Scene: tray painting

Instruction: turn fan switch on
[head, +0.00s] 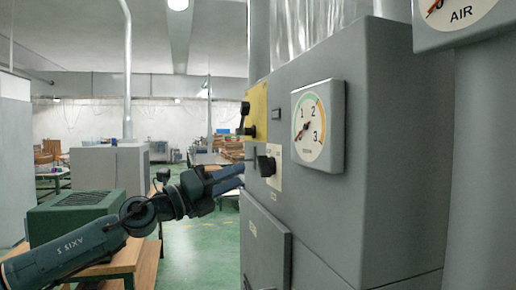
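A black rotary switch (265,166) on a small pale plate sits on the side of the grey machine cabinet (395,130); its lettering is too small to read, but it looks like the fan switch. My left gripper (241,175) points at the cabinet from the left, just left of and slightly below this switch. Its two blue fingers look slightly apart with nothing between them. Whether a fingertip touches the switch or plate cannot be told. My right gripper is not in view.
Above the switch is a yellow panel (259,104) with black levers. A round gauge (318,127) juts out to the right, and an AIR gauge (459,12) is at the top right. A green box (80,215) stands on a wooden table behind my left arm.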

